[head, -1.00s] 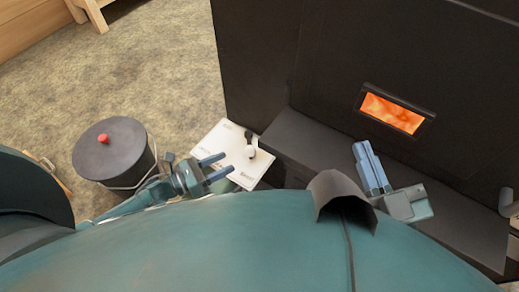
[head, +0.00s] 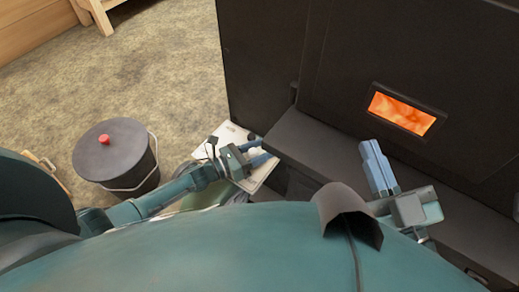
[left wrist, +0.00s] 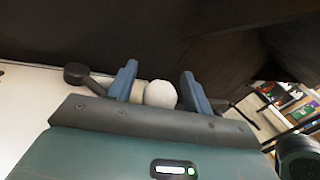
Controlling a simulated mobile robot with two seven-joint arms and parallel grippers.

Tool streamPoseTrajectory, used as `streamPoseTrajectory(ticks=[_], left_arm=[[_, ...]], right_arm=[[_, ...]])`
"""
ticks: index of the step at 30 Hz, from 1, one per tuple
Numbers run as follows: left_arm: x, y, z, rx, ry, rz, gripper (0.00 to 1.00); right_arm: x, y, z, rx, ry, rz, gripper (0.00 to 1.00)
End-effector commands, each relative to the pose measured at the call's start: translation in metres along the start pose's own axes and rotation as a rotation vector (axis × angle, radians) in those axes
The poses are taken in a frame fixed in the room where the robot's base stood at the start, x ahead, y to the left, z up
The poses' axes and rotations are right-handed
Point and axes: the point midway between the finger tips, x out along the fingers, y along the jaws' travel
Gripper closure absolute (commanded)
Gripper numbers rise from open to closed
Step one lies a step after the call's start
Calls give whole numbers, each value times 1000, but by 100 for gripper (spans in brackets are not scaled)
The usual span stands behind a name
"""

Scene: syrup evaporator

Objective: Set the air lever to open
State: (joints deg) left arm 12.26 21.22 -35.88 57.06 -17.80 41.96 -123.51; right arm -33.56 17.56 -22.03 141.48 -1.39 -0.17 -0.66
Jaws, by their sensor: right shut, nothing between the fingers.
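A white panel (head: 222,135) with faint markings lies beside the dark evaporator, mostly covered by my left arm in the head view. A dark lever with a round end (left wrist: 78,73) lies left of the fingers. I cannot tell which is the air lever's handle. My left gripper (head: 262,153) is open at the panel in the head view. My right gripper (head: 376,165) is shut and empty before the evaporator.
The dark evaporator (head: 270,60) has a glowing fire window (head: 402,113) and a ledge (head: 310,140) close to the left gripper. A dark lidded bucket (head: 112,155) with a red knob stands on the floor at left. The floor behind it (head: 150,70) is clear.

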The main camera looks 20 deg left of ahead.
Motion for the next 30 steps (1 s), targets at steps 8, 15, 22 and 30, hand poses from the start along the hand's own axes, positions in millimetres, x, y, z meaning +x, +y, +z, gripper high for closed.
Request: streamPoseTrajectory(ticks=[8, 15, 22, 30], left_arm=[[0, 0, 0, 0, 0, 0, 72], [0, 0, 0, 0, 0, 0, 91], [-1, 0, 0, 0, 0, -1, 100], [-8, 3, 0, 1, 1, 0, 100]], right_arm=[[0, -1, 0, -1, 0, -3, 100], [0, -1, 0, -2, 0, -4, 100], [0, -1, 1, -2, -1, -4, 100], [0, -1, 2, -2, -2, -4, 100]])
